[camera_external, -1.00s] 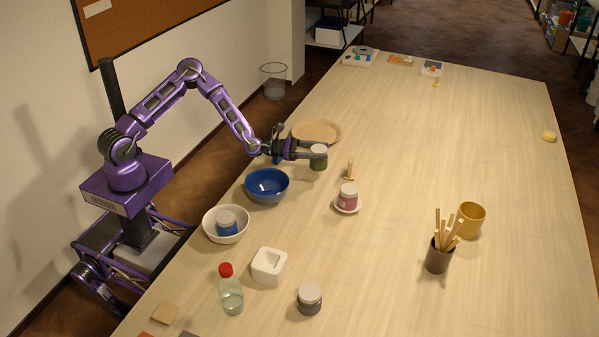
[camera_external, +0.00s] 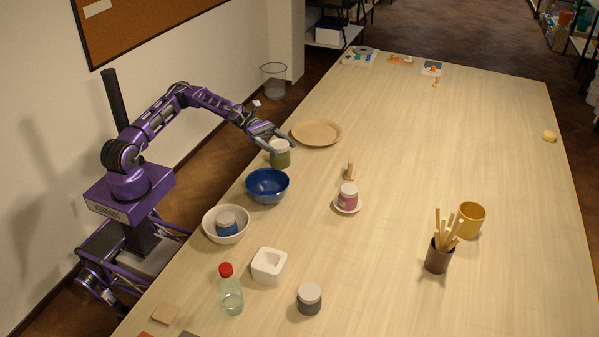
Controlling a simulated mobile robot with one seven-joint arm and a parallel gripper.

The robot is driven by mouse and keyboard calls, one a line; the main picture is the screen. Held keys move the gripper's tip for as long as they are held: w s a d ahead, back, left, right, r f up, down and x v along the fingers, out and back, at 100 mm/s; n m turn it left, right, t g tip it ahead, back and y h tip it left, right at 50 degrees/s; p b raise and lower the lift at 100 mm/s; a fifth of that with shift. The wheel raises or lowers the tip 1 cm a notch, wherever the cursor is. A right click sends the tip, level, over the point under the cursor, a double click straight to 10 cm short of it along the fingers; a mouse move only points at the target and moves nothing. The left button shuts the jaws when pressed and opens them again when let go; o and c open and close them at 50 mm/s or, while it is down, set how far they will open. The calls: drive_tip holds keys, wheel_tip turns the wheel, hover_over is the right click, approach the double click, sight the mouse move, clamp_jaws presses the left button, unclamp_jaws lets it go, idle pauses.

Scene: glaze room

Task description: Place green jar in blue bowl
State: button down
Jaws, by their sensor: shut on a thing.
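The green jar (camera_external: 280,158) has a pale lid and is upright, just behind the blue bowl in the picture. My gripper (camera_external: 282,145) is shut on the jar near its lid, coming in from the upper left. The blue bowl (camera_external: 267,187) stands near the left edge of the table and looks empty. The jar is outside the bowl, close to its far rim. I cannot tell whether the jar touches the table or hangs just above it.
A tan plate (camera_external: 316,132) lies right behind the jar. A white bowl (camera_external: 226,222) holding a blue jar (camera_external: 227,223) stands in front of the blue bowl. A pink jar (camera_external: 348,195) on a saucer stands to the right. The table's far right is mostly clear.

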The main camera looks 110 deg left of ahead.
drive_tip(key=shift+s+d+r, duration=0.1)
drive_tip(key=shift+s+r, duration=0.25)
drive_tip(key=shift+s, duration=0.25)
drive_tip(key=shift+s+f+g+h, duration=0.15)
drive_tip(key=shift+s+g+h, duration=0.15)
drive_tip(key=shift+h, duration=0.1)
wheel_tip(320, 180, down, 9)
drive_tip(key=b, duration=0.2)
drive_tip(key=shift+f+m, duration=0.15)
drive_tip(key=shift+m, duration=0.15)
drive_tip(key=shift+d+f, duration=0.1)
drive_tip(key=shift+f, duration=0.5)
unclamp_jaws()
